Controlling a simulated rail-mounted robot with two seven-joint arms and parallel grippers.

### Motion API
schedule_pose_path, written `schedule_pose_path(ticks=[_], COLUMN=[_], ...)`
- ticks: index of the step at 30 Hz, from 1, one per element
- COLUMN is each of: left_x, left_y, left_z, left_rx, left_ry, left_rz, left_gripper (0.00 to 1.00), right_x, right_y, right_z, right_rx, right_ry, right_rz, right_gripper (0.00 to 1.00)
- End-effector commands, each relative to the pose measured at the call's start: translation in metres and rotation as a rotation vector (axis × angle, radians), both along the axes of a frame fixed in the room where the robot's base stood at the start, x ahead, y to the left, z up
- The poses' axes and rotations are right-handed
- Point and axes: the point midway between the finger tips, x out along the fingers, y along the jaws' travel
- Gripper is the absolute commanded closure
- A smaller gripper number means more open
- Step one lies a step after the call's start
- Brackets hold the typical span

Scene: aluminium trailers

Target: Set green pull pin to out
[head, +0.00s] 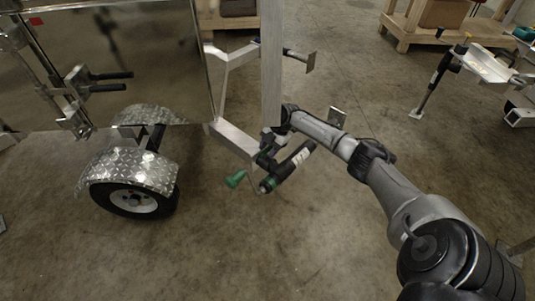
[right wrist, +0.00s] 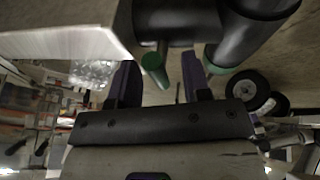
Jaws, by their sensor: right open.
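A green pull pin (right wrist: 154,68) shows in the right wrist view as a short green cylinder on a dark part beside the aluminium beam. My right gripper (right wrist: 158,64) is open, with one dark finger on each side of the pin in that view. Whether either finger touches it I cannot tell. In the head view my right gripper (head: 268,147) is at the trailer's beam, above the black jack tube, and hides the pin. The tongue jack (head: 290,168) is black with a green end and a crank with a green handle (head: 235,180). My left gripper is not in view.
The upright aluminium post (head: 271,70) stands right behind my right gripper. The trailer's wheel (head: 136,200) and diamond-plate fender (head: 128,165) are at left. Another trailer jack (head: 436,85) stands at the upper right. The floor in front is clear.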

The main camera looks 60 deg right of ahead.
Motion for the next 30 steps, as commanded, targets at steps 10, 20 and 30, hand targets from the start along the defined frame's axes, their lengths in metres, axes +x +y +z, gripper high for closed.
schedule_pose_path(ticks=[10,20,30], left_x=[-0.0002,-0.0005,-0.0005], left_y=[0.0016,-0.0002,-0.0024], left_z=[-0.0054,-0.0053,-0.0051], left_rx=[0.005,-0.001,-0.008], left_ry=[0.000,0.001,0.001], left_rz=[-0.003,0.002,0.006], left_gripper=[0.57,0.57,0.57], right_x=[0.0027,0.0025,0.0025], right_y=[0.0031,0.0031,0.0031], right_z=[-0.0080,-0.0081,-0.0081], right_rx=[-0.001,0.000,0.000], right_ry=[-0.001,0.000,-0.001], right_rz=[-0.001,-0.001,0.000], right_gripper=[0.56,0.73,1.00])
